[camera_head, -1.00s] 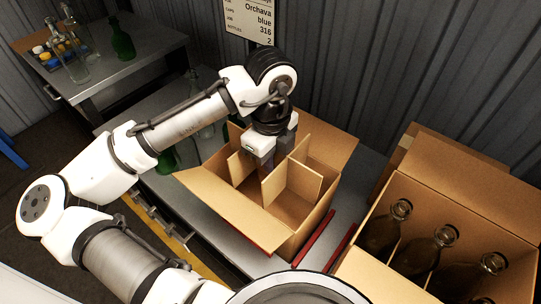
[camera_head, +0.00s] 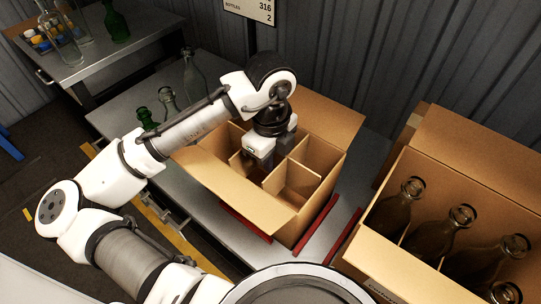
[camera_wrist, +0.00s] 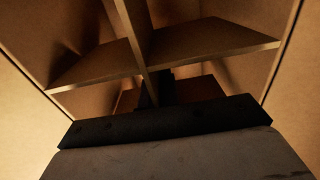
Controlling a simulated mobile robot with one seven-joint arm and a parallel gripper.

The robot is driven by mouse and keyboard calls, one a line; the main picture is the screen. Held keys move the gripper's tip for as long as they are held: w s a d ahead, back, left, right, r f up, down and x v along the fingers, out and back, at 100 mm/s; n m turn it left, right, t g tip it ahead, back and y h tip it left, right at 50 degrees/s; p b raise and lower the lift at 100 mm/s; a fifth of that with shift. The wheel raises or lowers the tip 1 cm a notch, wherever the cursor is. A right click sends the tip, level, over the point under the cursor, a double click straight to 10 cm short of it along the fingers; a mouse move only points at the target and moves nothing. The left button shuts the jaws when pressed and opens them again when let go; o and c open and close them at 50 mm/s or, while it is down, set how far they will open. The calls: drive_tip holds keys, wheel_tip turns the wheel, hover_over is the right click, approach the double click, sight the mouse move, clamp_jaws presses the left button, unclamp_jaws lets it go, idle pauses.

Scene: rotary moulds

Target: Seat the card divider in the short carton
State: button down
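The short carton (camera_head: 248,198) stands open on the grey bench with its flaps folded out. The brown card divider (camera_head: 300,178) is inside it, its crossed panels splitting the space into cells. Its panel tops appear at or just below the carton rim. My gripper (camera_head: 262,168) points down into the carton, shut on the divider near its crossing. The divider (camera_wrist: 205,42) also shows in the wrist view, with a panel running into the dark fingers (camera_wrist: 158,95). The fingertips are mostly hidden, and I cannot see whether the divider's lower edge touches the carton floor.
A second carton (camera_head: 385,262) with several dark bottles stands close on the right. Red rails (camera_head: 318,222) lie on the bench (camera_head: 120,112) beside the short carton. Green and clear bottles (camera_head: 168,100) stand behind my arm. A side table (camera_head: 110,50) is at the far left.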

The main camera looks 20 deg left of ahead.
drive_tip(key=shift+f+b, duration=1.05)
drive_tip(key=shift+f, duration=0.65)
drive_tip(key=shift+s+f, duration=0.2)
drive_tip(key=shift+f, duration=0.05)
drive_tip(key=shift+b, duration=0.3)
drive_tip(key=c, duration=1.2)
unclamp_jaws()
drive_tip(key=shift+d+f, duration=0.1)
drive_tip(key=shift+d, duration=0.1)
drive_tip(key=shift+o, duration=0.2)
drive_tip(key=r+p, duration=0.4)
drive_tip(key=r, duration=0.1)
drive_tip(key=r+p, duration=0.5)
drive_tip(key=shift+w+a+r, duration=0.1)
drive_tip(key=shift+w+a, duration=0.1)
